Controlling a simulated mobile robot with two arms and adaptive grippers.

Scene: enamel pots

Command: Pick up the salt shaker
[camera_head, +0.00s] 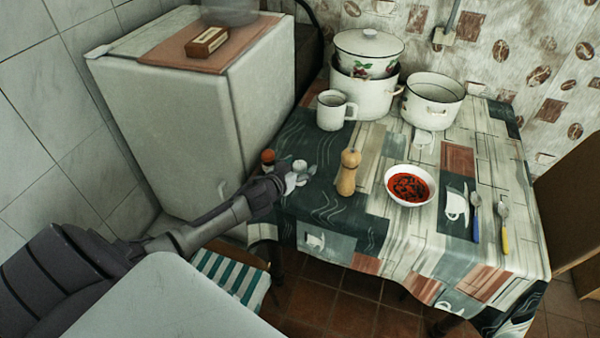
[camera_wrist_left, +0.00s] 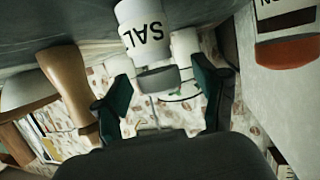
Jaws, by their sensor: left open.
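The salt shaker (camera_head: 299,165) is small and white with a grey cap. It stands upright near the left edge of the table, and my gripper partly hides it in the head view. In the left wrist view, which is upside down, the shaker (camera_wrist_left: 141,24) shows the letters "SAL". My left gripper (camera_head: 297,180) is open, low over the table, right beside the shaker. In the wrist view the shaker's cap lies between the two spread fingers (camera_wrist_left: 165,82). I cannot tell whether a finger touches it. My right gripper is out of view.
A red-capped shaker (camera_head: 268,156) stands just left of the salt shaker. A wooden pepper mill (camera_head: 348,173) stands to its right, then a bowl of red soup (camera_head: 409,186). A white mug (camera_head: 332,110) and enamel pots (camera_head: 432,100) stand behind. The fridge (camera_head: 200,120) borders the left.

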